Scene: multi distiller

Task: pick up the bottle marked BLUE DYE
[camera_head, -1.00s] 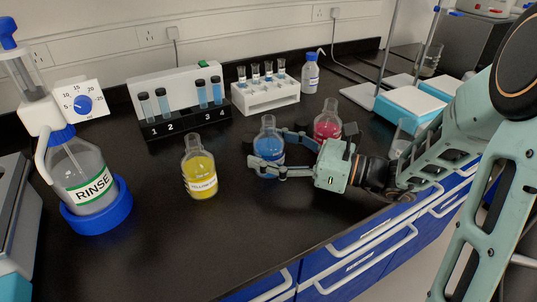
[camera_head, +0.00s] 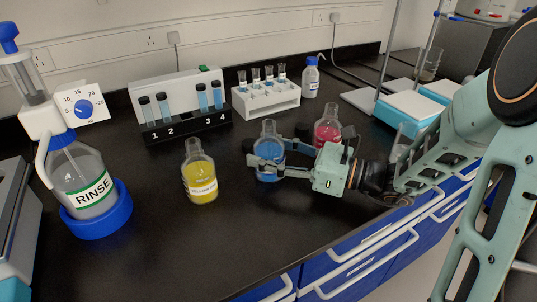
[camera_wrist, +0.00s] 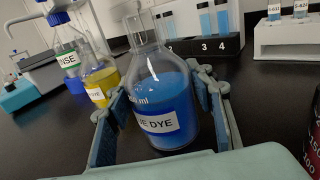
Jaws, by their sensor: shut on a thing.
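The BLUE DYE bottle (camera_head: 268,155) is clear glass with blue liquid, upright on the black bench. In the wrist view the blue bottle (camera_wrist: 160,97) fills the middle, and its white label reads "E DYE" with the start cut off. My gripper (camera_head: 268,168) reaches in from the right. Its fingers are shut on the bottle, one on each side of the body; the finger pads (camera_wrist: 160,115) flank it in the wrist view. The bottle's base appears to be at bench level.
A yellow dye bottle (camera_head: 200,178) stands to the left and a red bottle (camera_head: 328,127) close behind my gripper. A numbered test tube rack (camera_head: 190,130) and a white vial rack (camera_head: 268,103) stand behind. The RINSE bottle (camera_head: 85,180) is far left. The front bench is clear.

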